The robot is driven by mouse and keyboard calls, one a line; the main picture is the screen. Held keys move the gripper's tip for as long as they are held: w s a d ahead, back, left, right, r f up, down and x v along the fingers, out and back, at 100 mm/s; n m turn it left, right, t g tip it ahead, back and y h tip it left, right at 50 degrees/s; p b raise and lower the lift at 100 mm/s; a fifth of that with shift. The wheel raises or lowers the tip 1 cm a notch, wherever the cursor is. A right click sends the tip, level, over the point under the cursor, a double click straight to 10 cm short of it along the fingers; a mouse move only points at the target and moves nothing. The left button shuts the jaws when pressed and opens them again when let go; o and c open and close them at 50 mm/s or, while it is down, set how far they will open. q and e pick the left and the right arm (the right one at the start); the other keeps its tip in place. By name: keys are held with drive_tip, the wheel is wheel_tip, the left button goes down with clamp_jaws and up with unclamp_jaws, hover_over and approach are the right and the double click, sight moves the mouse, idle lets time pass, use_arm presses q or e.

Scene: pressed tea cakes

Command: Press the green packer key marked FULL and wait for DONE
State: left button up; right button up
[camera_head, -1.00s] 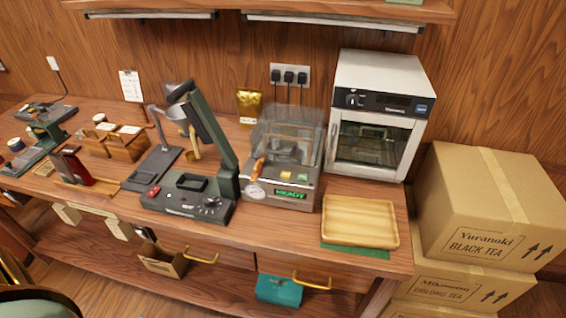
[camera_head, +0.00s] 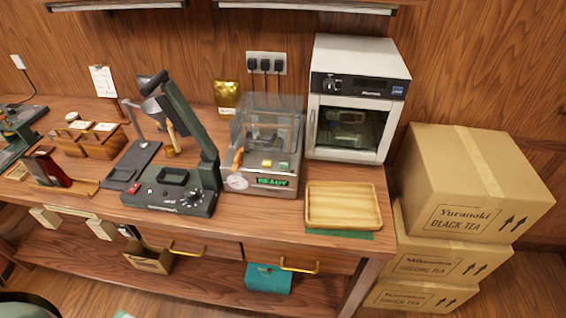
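The packer (camera_head: 263,150) stands on the bench in the middle of the view, a grey box with a clear lid that looks closed. Its green display (camera_head: 272,182) reads READY. Above the display are a yellow key (camera_head: 267,163) and a green key (camera_head: 284,165); their markings are too small to read. An orange-handled part (camera_head: 238,158) and a round dial (camera_head: 236,182) sit at its front left. Neither of my grippers shows in the view.
A dark press (camera_head: 185,170) stands left of the packer. A wooden tray (camera_head: 312,221) lies on a green mat (camera_head: 340,234) at its right front. A white oven (camera_head: 356,100) is behind the tray. Cardboard boxes (camera_head: 470,190) are stacked right of the bench.

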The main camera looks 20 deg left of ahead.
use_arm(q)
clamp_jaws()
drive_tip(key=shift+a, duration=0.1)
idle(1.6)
